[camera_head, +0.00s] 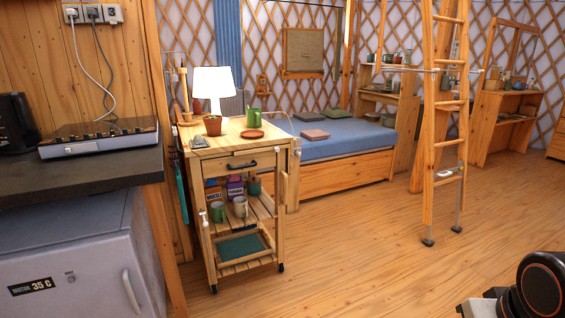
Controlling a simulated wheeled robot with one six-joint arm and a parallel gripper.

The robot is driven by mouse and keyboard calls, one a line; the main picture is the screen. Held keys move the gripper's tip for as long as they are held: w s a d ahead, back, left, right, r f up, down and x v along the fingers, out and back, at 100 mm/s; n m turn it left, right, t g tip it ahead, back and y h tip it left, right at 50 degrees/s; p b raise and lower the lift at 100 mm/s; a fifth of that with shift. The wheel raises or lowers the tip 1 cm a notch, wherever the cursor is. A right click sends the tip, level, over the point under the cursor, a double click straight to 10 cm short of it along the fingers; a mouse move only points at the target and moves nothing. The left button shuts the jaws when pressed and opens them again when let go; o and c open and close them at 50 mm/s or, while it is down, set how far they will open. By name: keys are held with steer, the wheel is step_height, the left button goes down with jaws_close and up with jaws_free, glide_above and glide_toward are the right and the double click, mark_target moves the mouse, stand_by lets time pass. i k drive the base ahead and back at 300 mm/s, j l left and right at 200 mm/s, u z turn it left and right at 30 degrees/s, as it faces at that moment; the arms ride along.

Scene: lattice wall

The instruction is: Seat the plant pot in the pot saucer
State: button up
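The saucer looks empty. My gripper is not in view; only a black, orange-ringed part of my arm shows at the bottom right, far from the trolley.
A green mug (254,116) stands behind the saucer and a white lamp (214,86) behind the pot. The trolley (240,154) has lower shelves with mugs. A counter (80,174) stands at left, a bed (345,143) behind, a ladder (446,125) at right. The floor (370,240) between is clear.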

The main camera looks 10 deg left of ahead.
mark_target(250, 134)
steer(key=i+l+u, duration=0.15)
steer(key=i+u, duration=0.35)
steer(key=i+l+u, duration=0.25)
steer(key=i+u, duration=0.2)
steer(key=i+l+u, duration=0.35)
steer(key=u, duration=0.15)
steer(key=l, duration=0.1)
